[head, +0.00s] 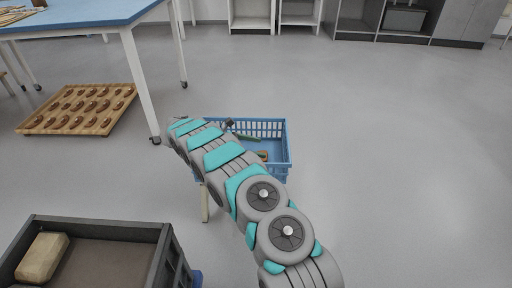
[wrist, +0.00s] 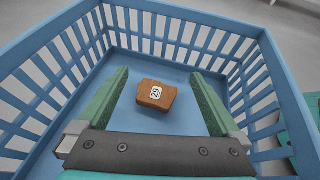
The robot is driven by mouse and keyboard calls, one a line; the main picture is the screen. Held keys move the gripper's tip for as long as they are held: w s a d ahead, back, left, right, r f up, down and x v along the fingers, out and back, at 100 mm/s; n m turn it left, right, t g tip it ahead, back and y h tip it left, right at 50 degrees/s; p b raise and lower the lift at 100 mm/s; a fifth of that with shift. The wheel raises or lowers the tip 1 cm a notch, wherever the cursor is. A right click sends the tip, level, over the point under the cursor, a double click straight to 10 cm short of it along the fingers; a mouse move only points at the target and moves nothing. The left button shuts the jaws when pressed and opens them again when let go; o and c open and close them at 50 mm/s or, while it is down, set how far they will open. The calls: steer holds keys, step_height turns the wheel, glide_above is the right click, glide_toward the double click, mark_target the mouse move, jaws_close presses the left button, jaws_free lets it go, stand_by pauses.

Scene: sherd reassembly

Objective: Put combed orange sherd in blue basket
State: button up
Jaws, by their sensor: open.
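The blue basket (head: 287,152) stands beyond my arm in the head view, partly hidden by it. In the wrist view its slatted walls (wrist: 40,68) surround a flat blue floor. A small orange-brown sherd (wrist: 156,95) with a white label reading 29 lies on the basket floor, and a bit of orange (head: 263,155) shows inside the basket in the head view. I cannot make out combing on it. My gripper (wrist: 158,88) is open over the basket, its green fingers on either side of the sherd and apart from it.
A dark grey crate (head: 95,222) with a tan block (head: 42,258) stands at the lower left. Shelves and cabinets (head: 385,20) line the back. The floor at right is clear.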

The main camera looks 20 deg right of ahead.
steer(key=shift+r, duration=0.15)
steer(key=v, duration=1.2)
steer(key=s+d+r+m+y, duration=0.1)
steer(key=s+d+r+m, duration=0.15)
steer(key=r, duration=0.35)
steer(key=s+d+r+m+y, duration=0.1)
steer(key=s+d+r, duration=0.25)
steer(key=r, duration=0.25)
steer(key=s+d+r+m+g+y, duration=0.1)
steer(key=s+r+m+y, duration=0.15)
steer(key=s, duration=0.45)
steer(key=s+d+r+m+y, duration=0.1)
steer(key=s+r, duration=0.2)
steer(key=s, duration=0.4)
steer(key=s+a+f+m+y, duration=0.1)
steer(key=s+a+m+y, duration=0.1)
steer(key=s, duration=0.9)
steer(key=s+a+f+m+t+y, duration=0.1)
steer(key=s+a+m+y, duration=0.2)
steer(key=s, duration=0.7)
steer(key=s+a+f+m+y, duration=0.1)
steer(key=s+a+m, duration=0.3)
steer(key=s, duration=0.7)
steer(key=shift+s+a+t+y+p, duration=0.35)
steer(key=shift+a+y, duration=0.5)
steer(key=shift+a, duration=0.3)
